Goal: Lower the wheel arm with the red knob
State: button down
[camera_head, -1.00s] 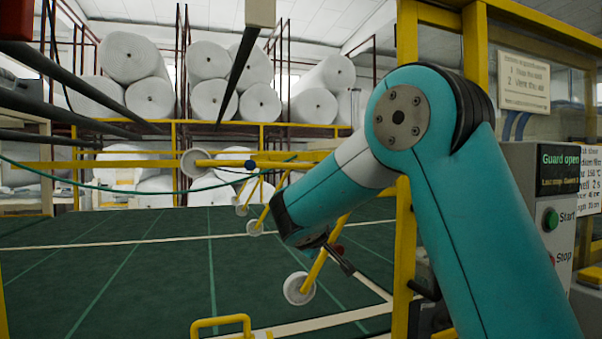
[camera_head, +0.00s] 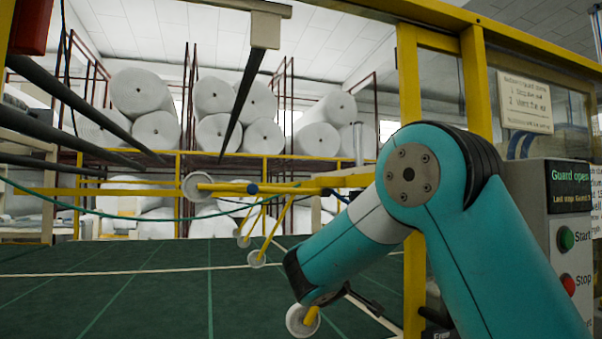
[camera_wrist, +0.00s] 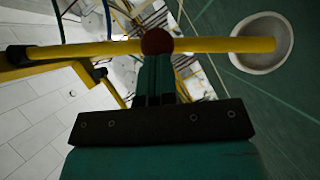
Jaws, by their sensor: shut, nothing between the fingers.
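In the wrist view the red knob (camera_wrist: 157,41) sits on a yellow wheel arm (camera_wrist: 215,45) that ends in a white wheel (camera_wrist: 262,43). My gripper (camera_wrist: 155,62) points at the knob with its fingers shut together and empty. Its tips are at or just under the knob; I cannot tell whether they touch. The red knob is hidden there behind my arm.
Another wheel (camera_head: 196,187) on a yellow arm with a blue knob (camera_head: 252,188) stands higher to the left. Smaller wheels hang behind. A yellow post (camera_head: 411,90) and a control box (camera_head: 560,225) reading "Guard open" stand at right. Green matting (camera_head: 130,290) lies below.

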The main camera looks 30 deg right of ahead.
jog(key=shift+s+d+f, duration=0.1)
jog(key=shift+s+d, duration=0.05)
jog(key=shift+d, duration=0.05)
jog(key=s+a+r, duration=0.4)
jog(key=s+a, duration=0.2)
jog(key=a, duration=0.4)
jog(key=shift+s+a+r+b, duration=0.3)
jog(key=shift+s+a, duration=0.05)
